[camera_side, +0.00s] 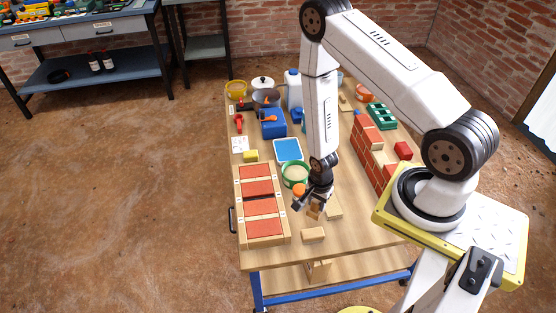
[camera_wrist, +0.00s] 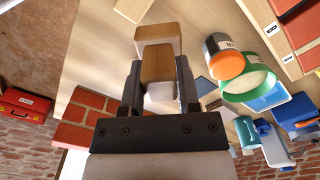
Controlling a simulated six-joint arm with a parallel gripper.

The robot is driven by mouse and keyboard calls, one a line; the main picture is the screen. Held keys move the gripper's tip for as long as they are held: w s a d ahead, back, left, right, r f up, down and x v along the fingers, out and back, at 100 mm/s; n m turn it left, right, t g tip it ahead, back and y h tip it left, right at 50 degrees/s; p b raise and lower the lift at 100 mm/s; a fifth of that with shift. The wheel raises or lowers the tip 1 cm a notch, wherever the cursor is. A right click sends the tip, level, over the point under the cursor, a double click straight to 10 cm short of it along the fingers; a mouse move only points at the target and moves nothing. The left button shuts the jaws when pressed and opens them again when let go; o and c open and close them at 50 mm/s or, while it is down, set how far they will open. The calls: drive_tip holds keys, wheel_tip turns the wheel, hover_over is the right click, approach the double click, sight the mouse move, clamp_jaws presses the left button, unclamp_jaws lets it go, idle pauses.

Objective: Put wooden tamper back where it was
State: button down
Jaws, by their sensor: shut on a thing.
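The wooden tamper (camera_wrist: 156,62) is between the fingers of my gripper (camera_wrist: 158,88) in the wrist view. It shows a brown upper face and a paler end. My gripper is shut on it. In the side view my gripper (camera_side: 316,198) points down over the front middle of the wooden table, and the tamper (camera_side: 313,211) shows just below the fingers. I cannot tell if the tamper touches the table. A light wooden block (camera_side: 314,235) lies in front of it, and another light wooden piece (camera_side: 334,211) lies just right of it.
An orange-topped jar (camera_wrist: 224,56) and a green-rimmed round sieve (camera_wrist: 250,82) stand close by. A tray with red panels (camera_side: 262,205) lies at the left, and a small brick wall (camera_side: 368,150) stands at the right. Blue containers and bowls crowd the table's back.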

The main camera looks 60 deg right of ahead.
drive_tip(key=shift+w+d+f, duration=0.2)
drive_tip(key=shift+w+f, duration=0.7)
drive_tip(key=shift+f, duration=0.15)
drive_tip(key=shift+w+d+f, duration=0.15)
drive_tip(key=shift+w+f, duration=0.7)
drive_tip(key=shift+f, duration=0.2)
drive_tip(key=shift+f, duration=0.1)
drive_tip(key=shift+w+f, duration=0.25)
drive_tip(key=shift+f, duration=1.5)
drive_tip(key=shift+f, duration=0.1)
drive_tip(key=shift+c, duration=1.6)
unclamp_jaws()
wheel_tip(320, 180, up, 12)
